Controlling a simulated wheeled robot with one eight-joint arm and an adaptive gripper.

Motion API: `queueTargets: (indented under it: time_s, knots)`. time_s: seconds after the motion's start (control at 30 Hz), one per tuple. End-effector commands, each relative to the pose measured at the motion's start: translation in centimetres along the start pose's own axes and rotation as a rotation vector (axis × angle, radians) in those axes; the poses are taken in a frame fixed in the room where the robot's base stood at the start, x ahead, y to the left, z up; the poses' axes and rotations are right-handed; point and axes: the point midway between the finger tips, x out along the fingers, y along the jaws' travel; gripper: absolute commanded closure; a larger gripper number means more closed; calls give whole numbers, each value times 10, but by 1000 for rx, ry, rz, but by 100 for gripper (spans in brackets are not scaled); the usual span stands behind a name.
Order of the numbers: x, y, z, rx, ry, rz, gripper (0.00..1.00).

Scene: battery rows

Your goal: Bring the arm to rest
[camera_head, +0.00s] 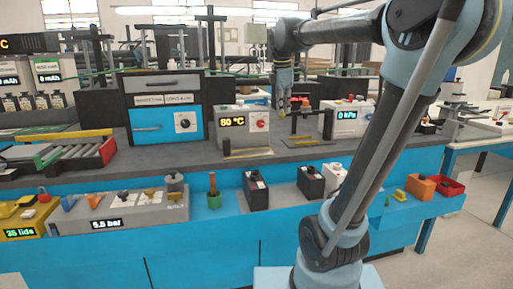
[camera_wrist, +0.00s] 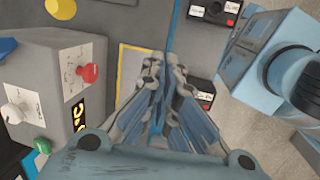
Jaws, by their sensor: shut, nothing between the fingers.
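My gripper (camera_head: 284,108) hangs from my raised arm over the grey workbench (camera_head: 208,157) in the head view, fingers pointing down. It is shut with nothing between the fingers. In the wrist view the shut fingers (camera_wrist: 164,66) fill the middle and cover part of the bench below.
A box reading 0 kPa (camera_head: 346,119) stands right of the gripper. Black battery blocks (camera_head: 256,191) stand on the blue front ledge, left of a white block (camera_head: 334,176). A blue-grey oven (camera_head: 163,106) stands left. Open floor (camera_head: 470,240) lies at right.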

Motion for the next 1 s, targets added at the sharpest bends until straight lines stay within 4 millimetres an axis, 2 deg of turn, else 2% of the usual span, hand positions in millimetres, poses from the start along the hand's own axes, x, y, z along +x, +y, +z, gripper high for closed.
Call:
queueTargets:
  time_s: [0.03,0.3,0.47,0.7,0.83,1.0]
  knots:
    - [11,-19,6,87,3,-1,100]
    - [76,-110,22,596,25,-8,100]
    - [119,-164,26,898,37,-16,100]
    - [189,-242,22,1346,53,-33,100]
    - [222,-275,17,1546,61,-43,100]
    - [248,-299,13,1703,66,-51,100]
